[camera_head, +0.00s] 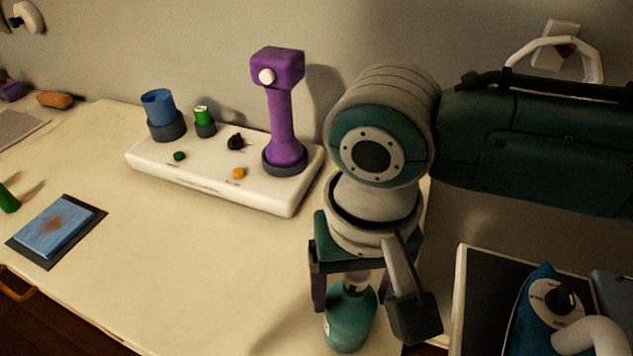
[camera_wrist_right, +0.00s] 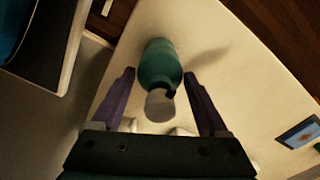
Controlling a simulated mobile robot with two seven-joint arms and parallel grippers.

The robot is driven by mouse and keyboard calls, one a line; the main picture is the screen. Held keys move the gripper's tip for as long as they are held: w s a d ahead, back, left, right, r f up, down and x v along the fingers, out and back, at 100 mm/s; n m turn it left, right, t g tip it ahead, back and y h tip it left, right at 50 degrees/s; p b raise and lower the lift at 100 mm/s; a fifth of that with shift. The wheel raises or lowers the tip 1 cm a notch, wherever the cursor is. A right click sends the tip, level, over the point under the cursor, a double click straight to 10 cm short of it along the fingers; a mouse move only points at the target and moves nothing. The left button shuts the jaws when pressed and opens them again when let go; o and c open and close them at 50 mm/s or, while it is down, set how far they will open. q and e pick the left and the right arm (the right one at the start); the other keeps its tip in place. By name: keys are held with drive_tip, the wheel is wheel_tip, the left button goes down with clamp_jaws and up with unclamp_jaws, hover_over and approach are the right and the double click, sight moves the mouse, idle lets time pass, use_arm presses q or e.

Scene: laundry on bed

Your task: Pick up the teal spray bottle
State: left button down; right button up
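The teal spray bottle (camera_head: 350,318) stands on the pale table near its front right, with a light grey top. My right gripper (camera_head: 340,298) is right above it, pointing down, and hides part of its upper end. In the right wrist view the bottle (camera_wrist_right: 160,68) lies between the two purple fingers of my right gripper (camera_wrist_right: 160,85). The fingers are spread, with a visible gap on each side of the bottle. My left gripper is not in view.
A white base (camera_head: 210,180) with a purple handheld device (camera_head: 283,115) and a blue cup (camera_head: 159,108) stands at the back. A blue sponge-like block (camera_head: 56,228) lies at left. A tray (camera_head: 459,300) with a teal iron (camera_head: 540,305) is at right. The table's middle is clear.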

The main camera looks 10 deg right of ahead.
clamp_jaws()
idle(0.4)
